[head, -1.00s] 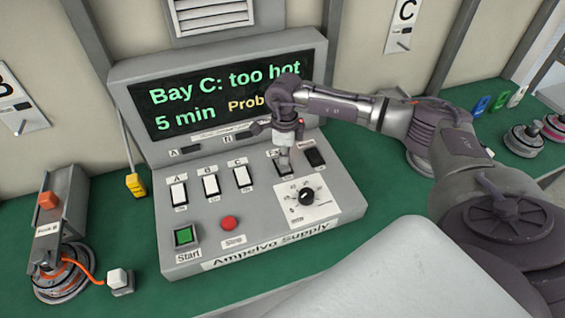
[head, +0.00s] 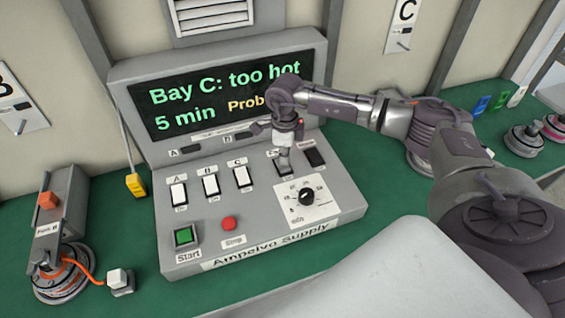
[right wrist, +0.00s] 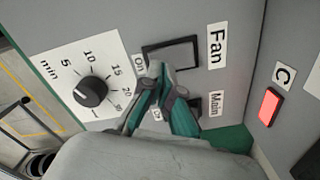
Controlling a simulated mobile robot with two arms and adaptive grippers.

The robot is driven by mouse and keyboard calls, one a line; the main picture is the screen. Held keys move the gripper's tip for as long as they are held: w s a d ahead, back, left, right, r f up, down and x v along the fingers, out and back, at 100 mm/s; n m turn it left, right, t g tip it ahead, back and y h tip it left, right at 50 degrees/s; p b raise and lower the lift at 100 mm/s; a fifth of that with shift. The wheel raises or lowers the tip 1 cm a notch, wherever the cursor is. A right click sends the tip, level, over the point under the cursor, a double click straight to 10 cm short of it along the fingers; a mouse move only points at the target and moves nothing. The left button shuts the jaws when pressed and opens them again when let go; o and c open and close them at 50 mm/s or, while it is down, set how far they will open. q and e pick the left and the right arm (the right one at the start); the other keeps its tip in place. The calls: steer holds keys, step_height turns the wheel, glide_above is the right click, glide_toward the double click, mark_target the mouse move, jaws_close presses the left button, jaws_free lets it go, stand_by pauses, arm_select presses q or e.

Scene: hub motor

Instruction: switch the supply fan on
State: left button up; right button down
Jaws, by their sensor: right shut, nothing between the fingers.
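The supply console (head: 262,235), labelled "Ampelvo Supply", stands on the green bench. Its fan switch (right wrist: 172,53) is a dark rocker beside the "Fan" label in the right wrist view, with an "On" label at one end. In the head view my gripper partly covers this switch (head: 285,169). My right gripper (right wrist: 158,70) is shut and empty, its fingertips at the edge of the fan switch near the "On" label. I cannot tell whether they touch it. In the head view the right gripper (head: 284,153) points down at the switch. My left gripper is not in view.
The dark main switch (head: 314,157) is close beside the fan switch. The timer dial (head: 306,196) sits just in front. White switches A, B and C (head: 242,177), a green start button (head: 184,236) and a red stop button (head: 229,223) are left. The screen (head: 215,95) reads "Bay C: too hot".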

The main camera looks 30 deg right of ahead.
mark_target(285, 167)
steer(key=shift+f+b, duration=0.95)
steer(key=shift+f, duration=0.2)
stand_by(0.4)
steer(key=shift+r, duration=0.1)
steer(key=shift+r+p, duration=2.15)
steer(key=shift+r, duration=1.35)
steer(key=shift+f, duration=0.1)
